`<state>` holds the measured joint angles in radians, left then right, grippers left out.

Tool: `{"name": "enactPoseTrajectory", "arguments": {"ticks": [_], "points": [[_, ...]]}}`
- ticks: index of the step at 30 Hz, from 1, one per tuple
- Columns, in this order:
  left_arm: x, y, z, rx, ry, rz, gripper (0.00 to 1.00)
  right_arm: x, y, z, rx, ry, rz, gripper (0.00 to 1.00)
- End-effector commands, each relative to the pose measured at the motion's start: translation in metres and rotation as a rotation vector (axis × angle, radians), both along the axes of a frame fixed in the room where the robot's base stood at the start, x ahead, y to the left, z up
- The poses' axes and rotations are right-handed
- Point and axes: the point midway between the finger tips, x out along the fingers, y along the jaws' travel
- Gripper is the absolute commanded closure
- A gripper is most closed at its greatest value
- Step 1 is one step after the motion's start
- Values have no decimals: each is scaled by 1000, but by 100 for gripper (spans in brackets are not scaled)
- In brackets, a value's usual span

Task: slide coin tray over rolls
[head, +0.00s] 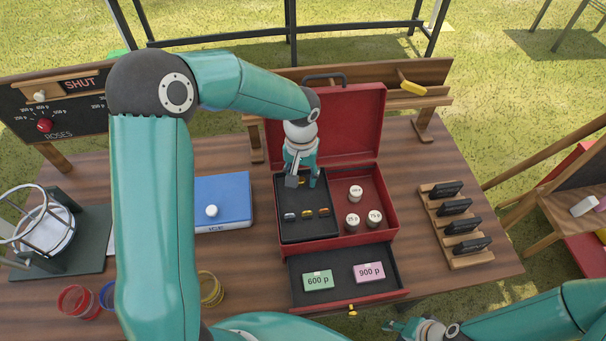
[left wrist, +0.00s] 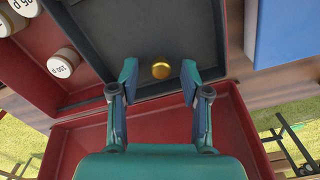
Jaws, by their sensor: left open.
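The dark coin tray (head: 308,232) sits in the left part of the open red cash box (head: 391,229). Silver, bronze and gold coins lie in it. My left gripper (head: 302,182) is open at the tray's back end, pointing down. In the left wrist view its fingers (left wrist: 159,78) are apart, with a gold coin (left wrist: 161,70) between their tips. My right gripper (head: 408,328) is low at the front; its jaw opening is unclear.
The box's open drawer (head: 343,294) holds green and pink note bundles. The raised lid (head: 345,120) stands behind the tray. A blue box (head: 222,196) lies to the left, and a wooden rack (head: 455,229) with black items to the right. Bare table lies between cash box and rack.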

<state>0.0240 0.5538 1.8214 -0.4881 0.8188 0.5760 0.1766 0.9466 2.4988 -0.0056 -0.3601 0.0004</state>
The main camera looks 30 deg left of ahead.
Motion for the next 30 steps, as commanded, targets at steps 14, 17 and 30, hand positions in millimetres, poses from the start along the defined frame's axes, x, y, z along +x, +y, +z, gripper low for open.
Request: {"name": "enactPoseTrajectory", "arguments": {"ticks": [14,17,30], "points": [[-1,0,1,0,0,0,100,0,0,0,0,-1,0,60],[-1,0,1,0,0,0,100,0,0,0,0,-1,0,60],[24,-28,-1,1,-5,5,100,-9,-15,-13,-1,-2,-57,60]]}}
